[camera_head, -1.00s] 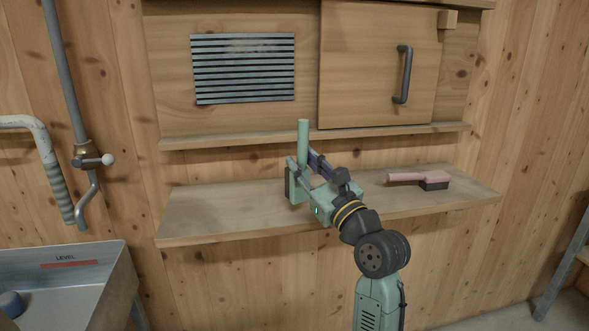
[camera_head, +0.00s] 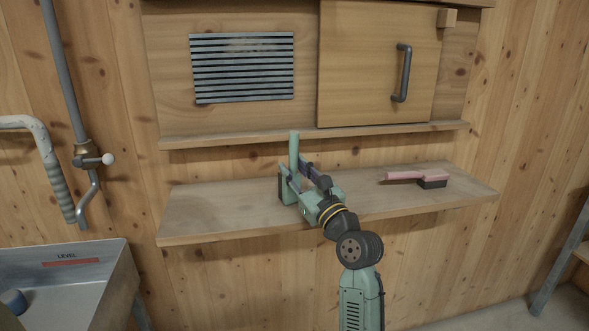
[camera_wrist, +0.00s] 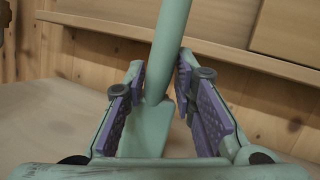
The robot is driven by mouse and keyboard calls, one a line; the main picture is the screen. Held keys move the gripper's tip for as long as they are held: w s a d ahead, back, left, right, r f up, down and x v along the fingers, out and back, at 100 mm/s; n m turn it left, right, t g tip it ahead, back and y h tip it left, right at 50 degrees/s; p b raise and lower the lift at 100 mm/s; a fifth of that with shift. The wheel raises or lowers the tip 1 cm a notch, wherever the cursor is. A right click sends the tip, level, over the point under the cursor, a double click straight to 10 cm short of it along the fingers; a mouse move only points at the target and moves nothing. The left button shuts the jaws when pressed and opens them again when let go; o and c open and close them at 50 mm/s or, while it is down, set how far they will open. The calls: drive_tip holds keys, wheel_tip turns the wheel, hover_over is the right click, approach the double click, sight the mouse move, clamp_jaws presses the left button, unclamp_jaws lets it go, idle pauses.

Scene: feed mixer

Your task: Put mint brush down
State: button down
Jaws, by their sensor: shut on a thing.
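The mint brush (camera_head: 294,150) stands roughly upright in my gripper (camera_head: 297,180), over the left-middle part of the wooden shelf (camera_head: 225,207). In the wrist view the brush's mint handle (camera_wrist: 168,50) rises between the two purple-padded fingers of my gripper (camera_wrist: 166,92). The handle leans slightly right at its top there. Its lower part widens between the fingers. My gripper is shut on the brush. The brush's lower end is largely hidden by my gripper in the head view, and I cannot tell whether it touches the shelf.
A pink brush (camera_head: 405,176) with a dark head lies on the shelf's right part. Above are a narrow ledge (camera_head: 230,138), a slatted vent (camera_head: 243,68) and a sliding panel with a handle (camera_head: 402,73). A metal basin (camera_head: 75,285) is lower left. Bare shelf lies left of my gripper.

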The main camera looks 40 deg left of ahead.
drive_tip(key=c, duration=1.3)
unclamp_jaws()
drive_tip(key=shift+f, duration=0.15)
drive_tip(key=shift+d, duration=0.1)
